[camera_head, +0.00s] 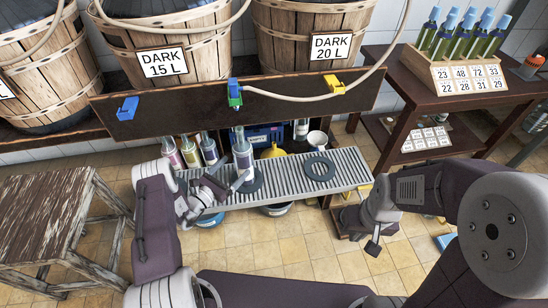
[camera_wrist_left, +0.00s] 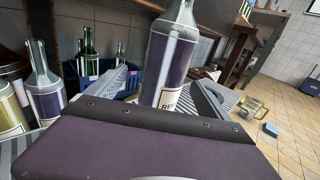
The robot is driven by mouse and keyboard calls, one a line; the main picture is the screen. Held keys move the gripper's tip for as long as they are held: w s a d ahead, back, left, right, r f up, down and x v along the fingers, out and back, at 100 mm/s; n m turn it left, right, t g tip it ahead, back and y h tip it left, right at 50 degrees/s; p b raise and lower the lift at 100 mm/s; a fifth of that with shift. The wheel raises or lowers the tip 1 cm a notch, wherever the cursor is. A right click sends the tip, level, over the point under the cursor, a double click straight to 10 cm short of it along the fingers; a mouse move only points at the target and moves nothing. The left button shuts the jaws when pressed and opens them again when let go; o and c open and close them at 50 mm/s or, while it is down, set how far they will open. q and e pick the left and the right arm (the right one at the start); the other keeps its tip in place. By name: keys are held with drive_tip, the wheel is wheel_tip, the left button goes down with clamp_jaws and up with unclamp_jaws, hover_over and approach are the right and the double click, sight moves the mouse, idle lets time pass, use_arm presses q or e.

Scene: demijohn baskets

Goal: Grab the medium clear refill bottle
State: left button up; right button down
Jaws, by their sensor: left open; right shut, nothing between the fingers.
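A clear glass bottle (camera_head: 243,158) with dark purple contents and a pale label stands upright at a dark ring on the grey slatted rack (camera_head: 283,180). In the left wrist view the bottle (camera_wrist_left: 170,62) shows a label starting "RE"; its top is cut off. My left gripper (camera_head: 232,184) is open, low beside the bottle in the head view. In the wrist view its ridged fingers lie on either side of the bottle; contact cannot be told. Three other bottles (camera_head: 189,152) stand left on the rack. My right gripper (camera_head: 373,246) is shut and empty, away from the rack.
A dark board (camera_head: 190,108) with blue, green and yellow clips and a hose overhangs the rack's back. A second dark ring (camera_head: 318,168) lies to the right. A blue crate (camera_head: 265,136) is behind. A worn stool (camera_head: 55,215) stands left; a dark table (camera_head: 425,85) stands right.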

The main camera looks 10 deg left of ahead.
sight(236, 165)
use_arm(q)
drive_tip(key=shift+r, duration=0.2)
drive_tip(key=shift+w+d, duration=0.1)
drive_tip(key=b+x, duration=0.2)
drive_tip(key=shift+w+d+f, duration=0.2)
drive_tip(key=shift+w+f, duration=0.05)
drive_tip(key=shift+w, duration=0.05)
drive_tip(key=shift+w+d+r, duration=0.1)
drive_tip(key=shift+w+r, duration=0.05)
drive_tip(key=shift+w, duration=0.1)
drive_tip(key=b+x, duration=0.4)
drive_tip(key=x, duration=0.1)
drive_tip(key=shift+s+d, duration=0.15)
drive_tip(key=shift+d, duration=0.2)
